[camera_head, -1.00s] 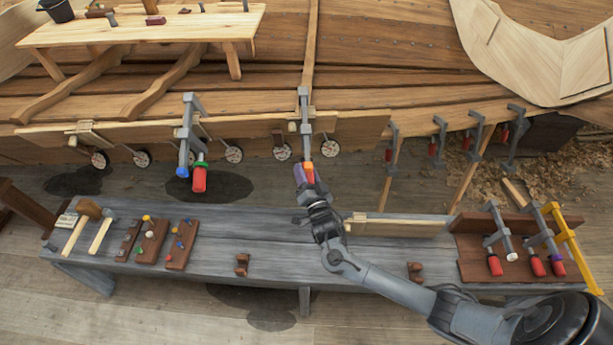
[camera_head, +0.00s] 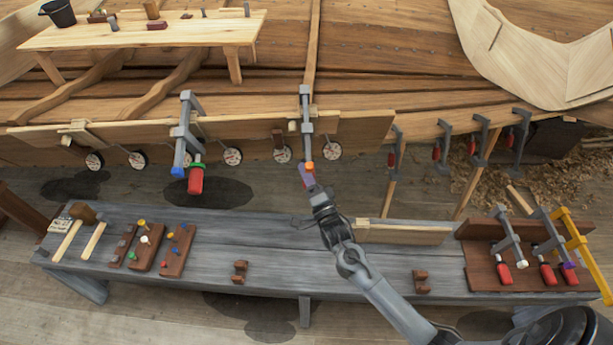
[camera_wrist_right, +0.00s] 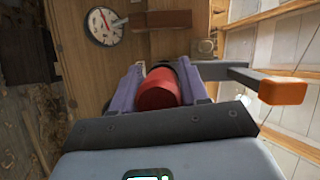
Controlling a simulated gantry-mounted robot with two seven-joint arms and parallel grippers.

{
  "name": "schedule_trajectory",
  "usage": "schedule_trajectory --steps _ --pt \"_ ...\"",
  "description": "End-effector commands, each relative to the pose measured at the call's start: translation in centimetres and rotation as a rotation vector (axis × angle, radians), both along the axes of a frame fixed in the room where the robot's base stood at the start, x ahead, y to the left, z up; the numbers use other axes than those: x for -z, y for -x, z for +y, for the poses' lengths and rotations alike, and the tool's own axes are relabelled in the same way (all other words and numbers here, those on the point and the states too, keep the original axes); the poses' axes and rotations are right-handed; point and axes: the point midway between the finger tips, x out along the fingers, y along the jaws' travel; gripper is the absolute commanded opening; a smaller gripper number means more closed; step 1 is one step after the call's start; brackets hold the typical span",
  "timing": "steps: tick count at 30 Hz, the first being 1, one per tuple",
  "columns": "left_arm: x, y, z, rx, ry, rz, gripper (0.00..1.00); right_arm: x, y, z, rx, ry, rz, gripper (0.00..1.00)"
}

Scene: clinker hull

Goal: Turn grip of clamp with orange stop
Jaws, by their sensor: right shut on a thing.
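The clamp (camera_head: 306,120) with the orange stop (camera_head: 309,166) hangs on the hull's plank edge near the middle of the head view. The orange stop also shows at the right in the right wrist view (camera_wrist_right: 283,91). My right gripper (camera_head: 306,178) is at the clamp's lower end, below the orange stop. In the right wrist view its two purple fingers (camera_wrist_right: 158,90) stand on either side of the clamp's red grip (camera_wrist_right: 160,88) and are shut on it. In the head view the grip is hidden by the gripper. My left gripper is not in view.
A clamp with a blue stop and red grip (camera_head: 196,180) hangs to the left. Round dials (camera_head: 282,155) line the plank. The grey bench (camera_head: 215,255) below holds mallets, peg boards and, at right, spare clamps (camera_head: 508,240). More clamps (camera_head: 480,135) hang at right.

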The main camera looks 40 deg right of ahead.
Motion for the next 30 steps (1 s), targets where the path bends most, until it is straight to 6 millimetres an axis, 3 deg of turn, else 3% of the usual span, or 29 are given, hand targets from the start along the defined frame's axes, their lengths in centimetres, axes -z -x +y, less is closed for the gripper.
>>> schedule_trajectory --steps 18,19,22,30 --pt "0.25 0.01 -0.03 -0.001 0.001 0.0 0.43 0.09 0.01 0.12 -0.019 -0.034 -0.023 0.14" --pt "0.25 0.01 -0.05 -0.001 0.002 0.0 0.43 0.09 0.01 0.12 -0.019 -0.034 -0.023 0.47" --pt "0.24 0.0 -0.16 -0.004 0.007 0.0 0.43 0.08 0.0 0.1 -0.018 -0.033 -0.023 0.62" --pt "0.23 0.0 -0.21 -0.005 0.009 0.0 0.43 0.02 0.01 0.06 -0.017 -0.033 -0.023 0.65"
